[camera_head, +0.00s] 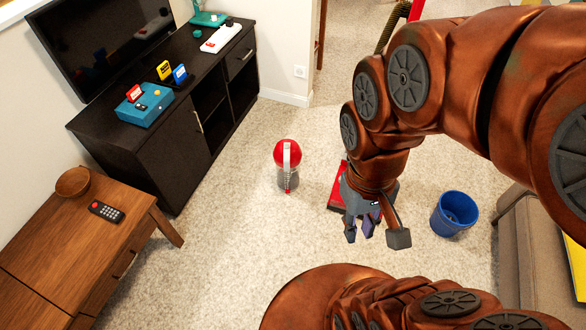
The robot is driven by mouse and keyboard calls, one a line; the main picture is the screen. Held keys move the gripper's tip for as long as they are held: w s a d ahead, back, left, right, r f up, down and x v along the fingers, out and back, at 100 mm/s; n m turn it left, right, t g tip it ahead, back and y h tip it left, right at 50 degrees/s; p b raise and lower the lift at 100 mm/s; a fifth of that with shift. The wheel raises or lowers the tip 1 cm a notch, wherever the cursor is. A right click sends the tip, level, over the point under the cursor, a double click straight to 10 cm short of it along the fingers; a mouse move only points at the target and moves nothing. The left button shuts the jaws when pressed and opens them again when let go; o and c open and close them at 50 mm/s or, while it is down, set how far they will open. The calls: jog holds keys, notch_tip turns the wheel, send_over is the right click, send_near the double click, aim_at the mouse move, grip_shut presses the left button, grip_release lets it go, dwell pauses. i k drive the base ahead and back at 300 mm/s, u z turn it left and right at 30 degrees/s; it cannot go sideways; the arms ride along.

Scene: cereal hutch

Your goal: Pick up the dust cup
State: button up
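The dust cup (288,176) stands upright on the carpet near the middle of the camera_head view. It has a red domed top, a pale strip like a handle down its side, and a clear greyish body. My gripper (360,233) hangs above the floor to the right of the cup and lower in the picture, clear of it. Its fingers point down, with a gap between them, and hold nothing that I can see.
A red vacuum part (338,192) is partly hidden behind my gripper. A blue bin (454,213) stands to the right, near a sofa (515,250). A black TV cabinet (165,152) and a wooden table (70,235) stand left. Carpet around the cup is clear.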

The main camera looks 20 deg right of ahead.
aim_at(288, 161)
jog(key=z, duration=0.5)
jog(key=i, duration=0.7)
jog(key=u, duration=1.25)
